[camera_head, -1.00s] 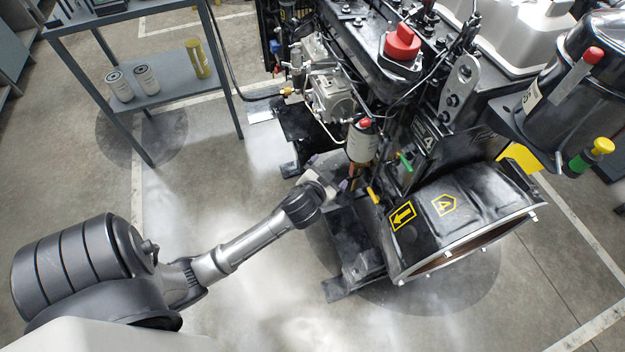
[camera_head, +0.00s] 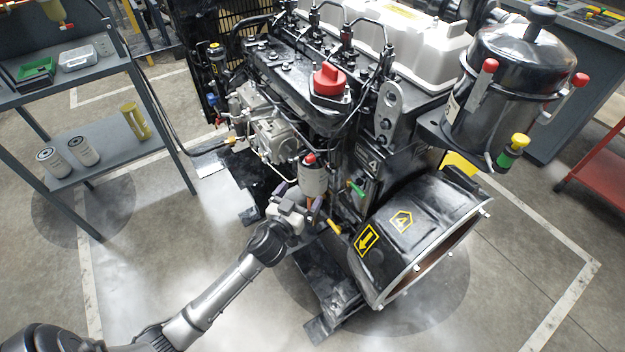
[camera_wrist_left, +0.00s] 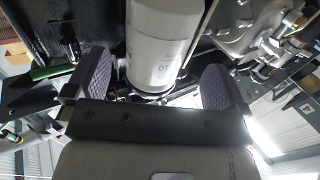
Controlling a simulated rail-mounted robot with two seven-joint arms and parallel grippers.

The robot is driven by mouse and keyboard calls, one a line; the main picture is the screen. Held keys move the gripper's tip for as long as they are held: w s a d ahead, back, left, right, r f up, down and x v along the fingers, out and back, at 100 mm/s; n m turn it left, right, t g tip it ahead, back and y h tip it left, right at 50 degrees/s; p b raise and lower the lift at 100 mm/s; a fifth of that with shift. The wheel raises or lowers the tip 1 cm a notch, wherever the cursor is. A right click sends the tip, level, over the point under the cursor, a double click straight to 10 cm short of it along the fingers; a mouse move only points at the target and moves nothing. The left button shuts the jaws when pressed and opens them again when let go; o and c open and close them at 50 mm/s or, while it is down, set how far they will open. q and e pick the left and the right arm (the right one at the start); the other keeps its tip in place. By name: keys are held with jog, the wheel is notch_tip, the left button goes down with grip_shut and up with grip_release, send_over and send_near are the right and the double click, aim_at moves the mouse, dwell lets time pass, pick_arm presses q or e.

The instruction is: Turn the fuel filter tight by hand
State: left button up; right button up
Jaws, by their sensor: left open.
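The fuel filter (camera_head: 314,180) is a white cylinder with dark print, mounted upright on the side of the diesel engine (camera_head: 285,75). A small red cap sits above it. In the left wrist view the filter (camera_wrist_left: 158,45) stands between and beyond the two purple finger pads. My left gripper (camera_head: 294,193) is at the filter's lower left in the head view. In the left wrist view my left gripper (camera_wrist_left: 160,88) is open, with a finger on each side of the filter's line. I cannot tell if either pad touches it. My right gripper is not in view.
A yellow handle (camera_head: 334,227) and a green handle (camera_head: 356,188) stick out close to the filter. The black flywheel housing (camera_head: 415,225) is to the right. The floor at front left is clear.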

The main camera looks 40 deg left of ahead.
aim_at(307, 187)
pick_arm(q)
jog(key=x, duration=0.3)
jog(key=shift+w+f+b, duration=0.1)
jog(key=shift+w+b, duration=0.05)
jog(key=shift+b, duration=0.25)
jog(key=b+x, duration=0.1)
jog(key=x, duration=0.3)
jog(key=shift+c, duration=0.3)
jog(key=c, duration=1)
jog(key=shift+c, duration=0.4)
jog(key=shift+r, duration=0.25)
